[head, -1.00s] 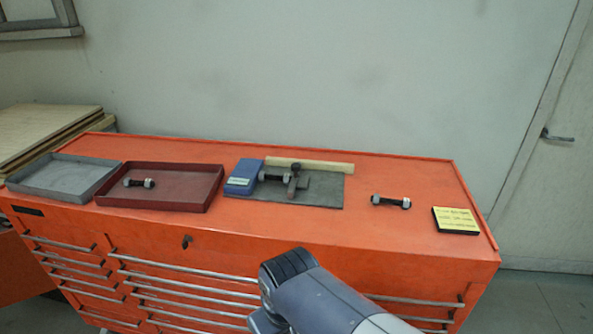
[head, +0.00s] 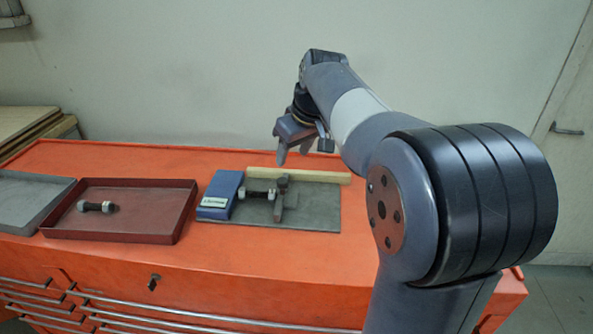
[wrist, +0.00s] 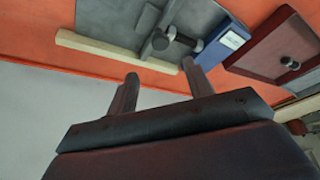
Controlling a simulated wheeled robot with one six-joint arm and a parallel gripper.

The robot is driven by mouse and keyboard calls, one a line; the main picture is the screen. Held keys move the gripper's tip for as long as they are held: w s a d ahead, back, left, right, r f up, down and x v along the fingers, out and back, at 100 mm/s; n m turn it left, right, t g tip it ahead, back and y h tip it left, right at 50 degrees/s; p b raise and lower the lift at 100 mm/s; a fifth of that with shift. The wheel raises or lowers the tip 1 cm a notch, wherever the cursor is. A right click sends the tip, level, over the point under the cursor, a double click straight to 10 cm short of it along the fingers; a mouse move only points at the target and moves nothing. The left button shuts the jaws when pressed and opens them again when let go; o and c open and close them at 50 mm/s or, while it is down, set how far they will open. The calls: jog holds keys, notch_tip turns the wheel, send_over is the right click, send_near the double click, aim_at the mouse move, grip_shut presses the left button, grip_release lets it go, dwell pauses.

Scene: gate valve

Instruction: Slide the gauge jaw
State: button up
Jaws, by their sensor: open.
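The gauge lies on the orange cabinet top: a grey plate (head: 315,215) with a blue block (head: 220,193) at its left end and a cream strip (head: 310,177) along its back edge. The grey-brown jaw (head: 281,200), with an upright post, stands on the plate right of the block. A dark bolt with pale ends (head: 258,194) lies between block and jaw; whether it touches both I cannot tell. My gripper (head: 294,153) is open and empty above the back of the gauge. In the wrist view its fingers (wrist: 160,68) point toward the gauge, with the blue block (wrist: 223,42) beyond.
A dark red tray (head: 120,231) left of the gauge holds another bolt (head: 98,206). A grey tray (head: 28,203) stands farther left. My arm hides the right part of the cabinet top. Bare orange surface (head: 200,270) lies in front of the gauge.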

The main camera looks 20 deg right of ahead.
aim_at(283, 180)
jog(key=x, duration=1)
jog(key=shift+w+f, duration=0.1)
jog(key=shift+f, duration=0.15)
jog(key=shift+c, duration=0.3)
grip_shut()
